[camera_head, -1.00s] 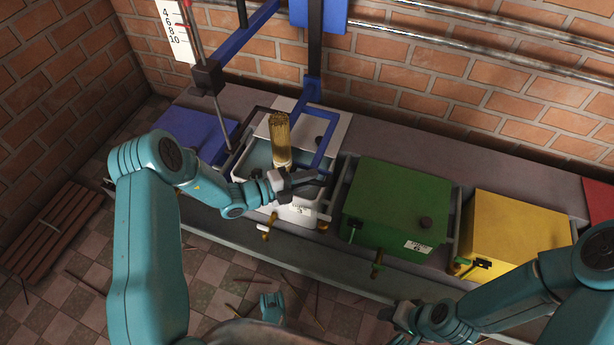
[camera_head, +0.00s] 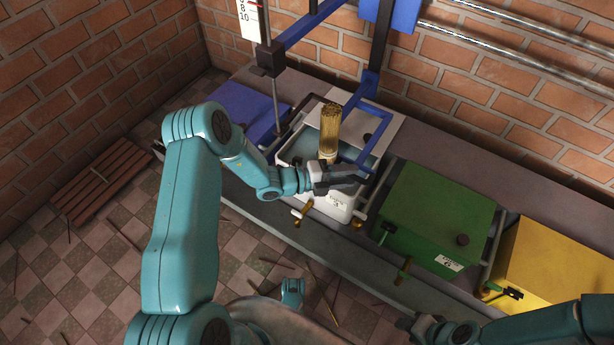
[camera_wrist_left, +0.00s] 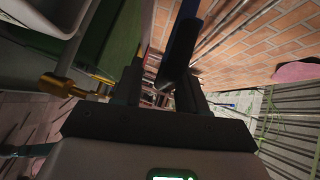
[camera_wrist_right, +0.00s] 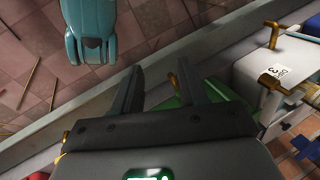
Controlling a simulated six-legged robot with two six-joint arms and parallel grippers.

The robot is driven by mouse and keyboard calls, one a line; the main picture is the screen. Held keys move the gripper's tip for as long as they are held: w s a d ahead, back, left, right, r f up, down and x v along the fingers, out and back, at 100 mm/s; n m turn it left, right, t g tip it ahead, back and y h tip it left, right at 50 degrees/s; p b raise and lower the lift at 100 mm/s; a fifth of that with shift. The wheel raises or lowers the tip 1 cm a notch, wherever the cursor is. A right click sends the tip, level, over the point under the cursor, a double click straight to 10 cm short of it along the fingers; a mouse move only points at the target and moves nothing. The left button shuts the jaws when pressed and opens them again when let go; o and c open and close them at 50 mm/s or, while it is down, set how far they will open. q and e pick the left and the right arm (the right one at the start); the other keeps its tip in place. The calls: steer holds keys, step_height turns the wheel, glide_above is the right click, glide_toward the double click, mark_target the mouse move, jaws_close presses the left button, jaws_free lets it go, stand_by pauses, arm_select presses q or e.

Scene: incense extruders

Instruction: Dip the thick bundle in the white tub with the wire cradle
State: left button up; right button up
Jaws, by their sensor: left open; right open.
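The thick bundle (camera_head: 330,128) of tan sticks stands upright over the white tub (camera_head: 338,209) in the head view. Its lower end is partly hidden, so I cannot tell whether it touches the liquid (camera_head: 299,147). A blue frame (camera_head: 377,125) hangs from the overhead beam and reaches down beside the bundle. I cannot make out the wire cradle clearly. My left gripper (camera_head: 350,180) is open over the tub's front rim, beside the frame's low end. The left wrist view shows a blue bar (camera_wrist_left: 180,45) near its fingers. My right gripper (camera_wrist_right: 165,80) is open and empty, away from the tub.
A blue box (camera_head: 245,110) stands left of the tub; a green box (camera_head: 435,210) and a yellow box (camera_head: 550,255) stand right. Brass taps (camera_head: 303,210) stick out in front. A wooden pallet (camera_head: 100,185) and loose sticks lie on the floor. A brick wall is behind.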

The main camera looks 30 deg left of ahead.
arm_select(q)
steer(key=p+v, duration=0.4)
steer(key=v, duration=1.1)
steer(key=shift+a, duration=0.15)
arm_select(e)
steer(key=shift+g, duration=0.3)
steer(key=r, duration=0.3)
steer(key=s+a+r, duration=0.1)
steer(key=shift+s+r, duration=0.1)
steer(key=shift+r, duration=0.1)
arm_select(q)
steer(key=shift+s+f, duration=0.1)
steer(key=shift+s, duration=0.05)
stand_by(2.0)
